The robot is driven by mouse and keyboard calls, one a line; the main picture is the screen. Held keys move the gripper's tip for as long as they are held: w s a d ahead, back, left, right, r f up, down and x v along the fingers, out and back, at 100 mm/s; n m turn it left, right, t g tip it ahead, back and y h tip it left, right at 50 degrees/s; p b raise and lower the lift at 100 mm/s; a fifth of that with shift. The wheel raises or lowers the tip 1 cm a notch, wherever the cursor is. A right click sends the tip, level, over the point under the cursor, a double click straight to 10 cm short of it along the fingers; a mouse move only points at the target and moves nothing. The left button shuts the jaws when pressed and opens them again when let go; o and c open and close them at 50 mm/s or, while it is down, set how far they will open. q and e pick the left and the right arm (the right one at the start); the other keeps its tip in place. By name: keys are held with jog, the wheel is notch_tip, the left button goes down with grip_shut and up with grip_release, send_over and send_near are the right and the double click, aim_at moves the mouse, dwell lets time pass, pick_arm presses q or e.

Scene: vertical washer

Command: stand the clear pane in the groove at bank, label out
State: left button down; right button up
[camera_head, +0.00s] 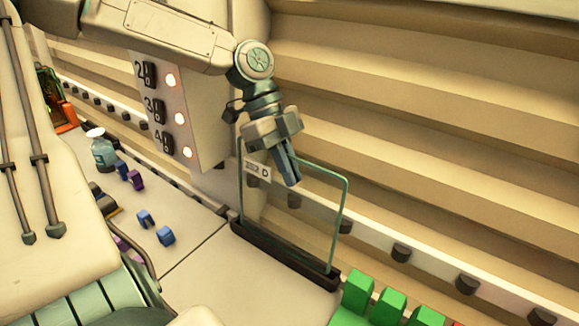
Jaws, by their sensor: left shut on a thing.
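The clear pane (300,215) has a thin greenish edge and stands upright near the middle of the head view. My right gripper is not in view.
A pale panel with lit buttons and numbers (172,110) stands behind left. Green blocks (390,305) are close at the right of the strip. Ribbed wall (430,130) behind.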

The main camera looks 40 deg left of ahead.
pick_arm(q)
jog(key=shift+s+d+f, duration=0.1)
jog(key=shift+s+f, duration=0.05)
jog(key=shift+f, duration=0.7)
dwell(0.8)
jog(key=c, duration=1.5)
grip_release()
